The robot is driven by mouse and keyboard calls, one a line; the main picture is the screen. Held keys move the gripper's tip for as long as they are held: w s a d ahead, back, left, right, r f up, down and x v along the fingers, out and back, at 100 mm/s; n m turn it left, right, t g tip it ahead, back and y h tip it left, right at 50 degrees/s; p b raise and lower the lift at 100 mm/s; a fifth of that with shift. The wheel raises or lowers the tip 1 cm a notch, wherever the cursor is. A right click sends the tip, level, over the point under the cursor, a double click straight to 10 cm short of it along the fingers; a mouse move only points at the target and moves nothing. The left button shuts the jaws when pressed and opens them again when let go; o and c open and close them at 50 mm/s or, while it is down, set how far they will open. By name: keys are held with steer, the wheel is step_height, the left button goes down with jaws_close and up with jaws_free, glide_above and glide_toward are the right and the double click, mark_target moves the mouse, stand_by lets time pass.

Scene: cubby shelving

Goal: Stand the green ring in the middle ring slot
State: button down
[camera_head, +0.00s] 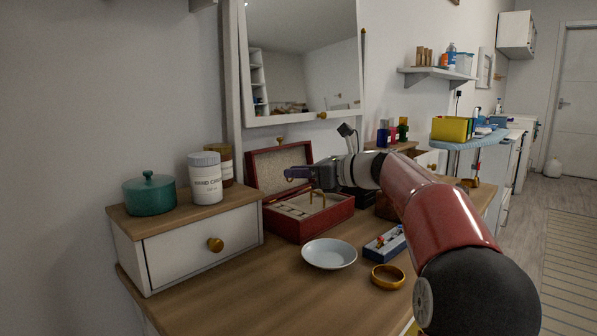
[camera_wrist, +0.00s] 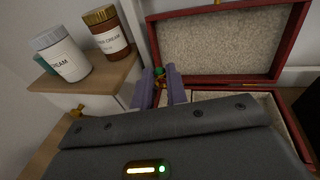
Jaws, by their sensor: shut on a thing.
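My gripper (camera_head: 297,173) has purple fingers and is above the open red jewelry box (camera_head: 296,228). In the wrist view my gripper (camera_wrist: 163,84) is shut on the green ring (camera_wrist: 159,71). Its green stone shows at the fingertips, with a bit of gold band between the fingers. In the head view I cannot make out the ring. Pale ring slots (camera_head: 292,210) lie in the front left of the box. A gold arch-shaped piece (camera_head: 318,194) stands in the box behind them. I cannot tell the middle slot clearly, as my gripper hides much of the box in the wrist view.
The box's lid (camera_head: 281,165) stands open at the back. A white dish (camera_head: 330,254), a blue tray (camera_head: 384,243) with small pieces and a gold bangle (camera_head: 387,277) lie in front. A drawer unit (camera_head: 190,240) with a green pot (camera_head: 149,193) and jars (camera_head: 205,178) stands left.

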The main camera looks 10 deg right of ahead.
mark_target(299, 212)
steer(key=shift+r+p, duration=0.15)
steer(key=shift+p, duration=0.15)
steer(key=shift+f+b, duration=1.9)
steer(key=shift+f, duration=1.15)
steer(key=shift+p, duration=0.9)
steer(key=shift+f+b, duration=0.65)
steer(key=shift+f, duration=0.45)
steer(key=c, duration=1.3)
jaws_free()
steer(key=v, duration=0.7)
steer(key=shift+s+d+r, duration=0.1)
steer(key=shift+s+d, duration=0.2)
